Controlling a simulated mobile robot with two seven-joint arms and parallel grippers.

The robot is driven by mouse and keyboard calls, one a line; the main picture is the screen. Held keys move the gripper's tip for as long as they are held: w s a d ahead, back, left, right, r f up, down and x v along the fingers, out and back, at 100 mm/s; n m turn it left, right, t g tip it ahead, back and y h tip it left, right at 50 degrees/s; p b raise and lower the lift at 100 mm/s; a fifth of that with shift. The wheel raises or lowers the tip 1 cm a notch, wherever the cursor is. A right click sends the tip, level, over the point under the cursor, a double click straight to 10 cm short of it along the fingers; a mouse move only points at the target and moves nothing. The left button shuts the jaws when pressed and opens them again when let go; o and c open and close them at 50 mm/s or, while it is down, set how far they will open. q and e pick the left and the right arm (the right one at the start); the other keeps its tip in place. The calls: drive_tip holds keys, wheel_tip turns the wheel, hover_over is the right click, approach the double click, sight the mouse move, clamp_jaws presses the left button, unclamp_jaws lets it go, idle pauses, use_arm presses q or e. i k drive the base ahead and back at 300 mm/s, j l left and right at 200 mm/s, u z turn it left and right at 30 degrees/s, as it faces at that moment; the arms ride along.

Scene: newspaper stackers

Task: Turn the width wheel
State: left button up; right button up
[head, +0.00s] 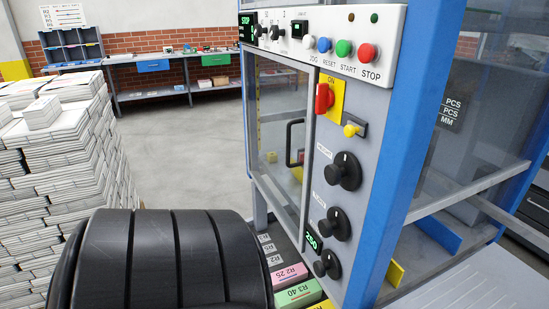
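The grey control panel of the machine stands right of centre and carries three black round knobs in a column. The top knob (345,171) has a label (326,157) that seems to read HEIGHT. The middle knob (335,224) has a label (318,199) at its upper left, too blurred to read surely; it may be the width wheel. The lowest knob (327,264) sits beside a green display (313,241) that seems to read 250. Nothing touches the knobs. Neither of my grippers shows in this view.
A red switch (324,98) on a yellow plate and a yellow key-like knob (352,130) sit above the knobs. A blue post (404,150) borders the panel on the right. A glass door (281,135) is at its left. Paper stacks (65,150) stand at far left.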

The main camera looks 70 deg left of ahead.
sight(329, 264)
drive_tip(key=u, duration=1.75)
